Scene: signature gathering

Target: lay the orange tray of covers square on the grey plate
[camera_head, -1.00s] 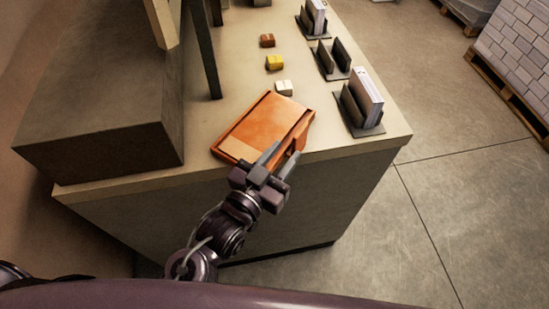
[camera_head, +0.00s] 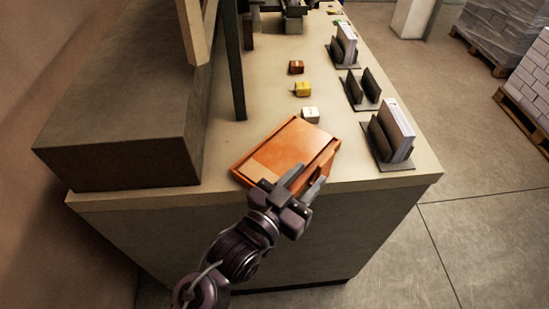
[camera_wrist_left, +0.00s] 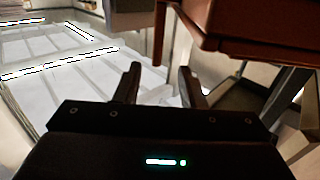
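The orange tray (camera_head: 328,153) lies at an angle on the counter near its front edge, with flat orange covers (camera_head: 292,143) in it. My left gripper (camera_head: 313,173) is at the tray's near right side, its two fingers apart and pointing towards it. In the left wrist view the fingers (camera_wrist_left: 160,69) are spread with nothing seen between them, and the tray's underside edge (camera_wrist_left: 245,44) shows above right. Whether a finger touches the tray I cannot tell. I cannot make out the grey plate for sure. My right gripper is not in view.
On the counter (camera_head: 225,165), white (camera_head: 310,115), yellow (camera_head: 302,90) and brown (camera_head: 296,67) blocks stand behind the tray. Dark holders, some with white booklets (camera_head: 395,130), line the right edge. A large dark box (camera_head: 120,145) fills the left. A dark post (camera_head: 236,70) rises beside it.

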